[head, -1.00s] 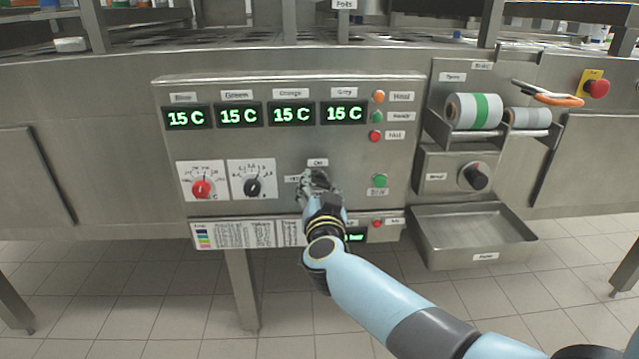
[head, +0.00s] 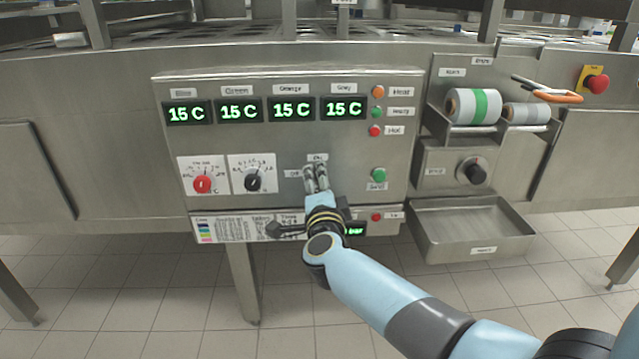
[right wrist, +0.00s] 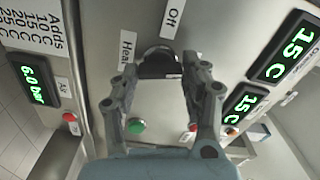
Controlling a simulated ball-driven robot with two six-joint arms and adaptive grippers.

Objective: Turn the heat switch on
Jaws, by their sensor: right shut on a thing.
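The heat switch is a dark round knob (right wrist: 158,63) on the steel control panel (head: 390,90). In the right wrist view it sits between my fingertips, beside labels reading "Heat" and "Off". In the head view my right gripper (head: 317,180) reaches the panel just under a small "On" label (head: 317,157), with "Off" to its left, and hides the knob. The right gripper (right wrist: 160,80) is shut on the knob, one finger on each side. Which way the knob points cannot be told. My left gripper is not in view.
Several green displays (head: 238,110) read 15 C. A red dial (head: 202,184) and a black dial (head: 253,182) lie left of the gripper. A green button (head: 379,175) is close on its right. A steel tray (head: 470,232) juts out at lower right.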

